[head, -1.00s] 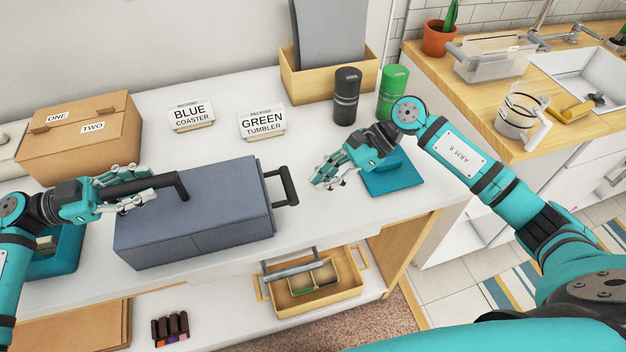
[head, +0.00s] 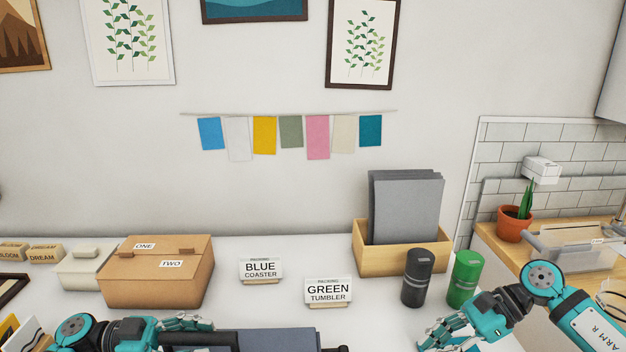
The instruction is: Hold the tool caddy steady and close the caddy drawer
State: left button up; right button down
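The tool caddy (head: 285,339) shows only as a strip of its blue-grey top at the bottom edge of the head view. Its dark carry handle (head: 212,341) runs in front of my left gripper (head: 190,324). My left gripper is at the handle, with fingers showing along its far side; the near fingers are hidden, so its grip cannot be told. My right gripper (head: 447,336) is to the right of the caddy, apart from it, with fingers spread and nothing seen between them. The caddy drawer is out of view.
Behind the caddy stand the blue coaster sign (head: 260,269) and green tumbler sign (head: 328,291). A cardboard box (head: 157,284) is at left. A black canister (head: 418,277), a green canister (head: 465,279) and a wooden bin (head: 403,261) of grey sheets are at right.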

pick_arm(q)
jog(key=shift+o, duration=1.2)
jog(key=shift+f, duration=0.35)
jog(key=shift+w, duration=0.1)
jog(key=shift+a, duration=0.1)
jog(key=a, duration=1.1)
jog(key=shift+a+r, duration=0.25)
jog(key=shift+a, duration=0.1)
jog(key=o, duration=0.5)
